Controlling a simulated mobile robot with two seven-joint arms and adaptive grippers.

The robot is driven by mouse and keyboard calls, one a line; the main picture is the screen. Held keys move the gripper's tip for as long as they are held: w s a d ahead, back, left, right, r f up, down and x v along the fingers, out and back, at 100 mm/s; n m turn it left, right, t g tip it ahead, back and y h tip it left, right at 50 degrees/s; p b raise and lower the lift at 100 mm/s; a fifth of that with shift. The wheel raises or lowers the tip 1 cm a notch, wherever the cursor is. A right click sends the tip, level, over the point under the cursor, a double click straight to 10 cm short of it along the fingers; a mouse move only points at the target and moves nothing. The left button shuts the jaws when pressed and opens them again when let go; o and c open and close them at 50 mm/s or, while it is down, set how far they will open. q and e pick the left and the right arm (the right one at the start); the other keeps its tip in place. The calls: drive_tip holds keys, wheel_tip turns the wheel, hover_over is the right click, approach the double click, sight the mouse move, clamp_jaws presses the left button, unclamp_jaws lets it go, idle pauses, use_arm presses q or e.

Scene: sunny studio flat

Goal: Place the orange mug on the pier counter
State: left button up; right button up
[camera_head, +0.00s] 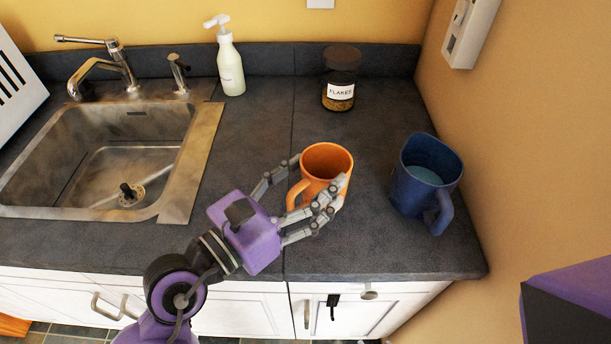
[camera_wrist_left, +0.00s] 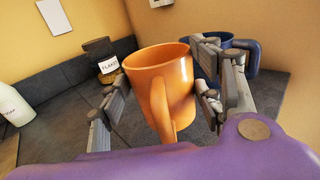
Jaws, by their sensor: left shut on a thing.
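The orange mug (camera_head: 326,161) is upright at the dark counter (camera_head: 250,140), between the sink and the blue mug. My left gripper (camera_head: 303,186) is shut on the orange mug, with fingers on both sides of its body. In the left wrist view the orange mug (camera_wrist_left: 163,86) sits between the fingers of my left gripper (camera_wrist_left: 160,100), its handle towards the camera. I cannot tell whether the mug's base touches the counter. My right gripper is not in view.
A blue pitcher-like mug (camera_head: 421,180) stands close on the right, near the wall. A jar labelled FLAKES (camera_head: 340,80) and a white pump bottle (camera_head: 229,62) stand at the back. A steel sink (camera_head: 185,170) with a faucet (camera_head: 122,68) is on the left.

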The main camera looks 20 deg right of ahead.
sight(309, 202)
use_arm(q)
drive_tip(key=shift+d+f, duration=0.35)
drive_tip(key=shift+f, duration=0.05)
drive_tip(key=f, duration=0.2)
drive_tip(key=f+b, duration=0.1)
drive_tip(key=f, duration=0.1)
drive_tip(key=shift+w+d, duration=0.1)
drive_tip(key=shift+d, duration=0.2)
drive_tip(key=shift+r, duration=0.15)
drive_tip(key=o, duration=1.5)
drive_tip(key=shift+c, duration=0.2)
drive_tip(key=shift+a, duration=0.1)
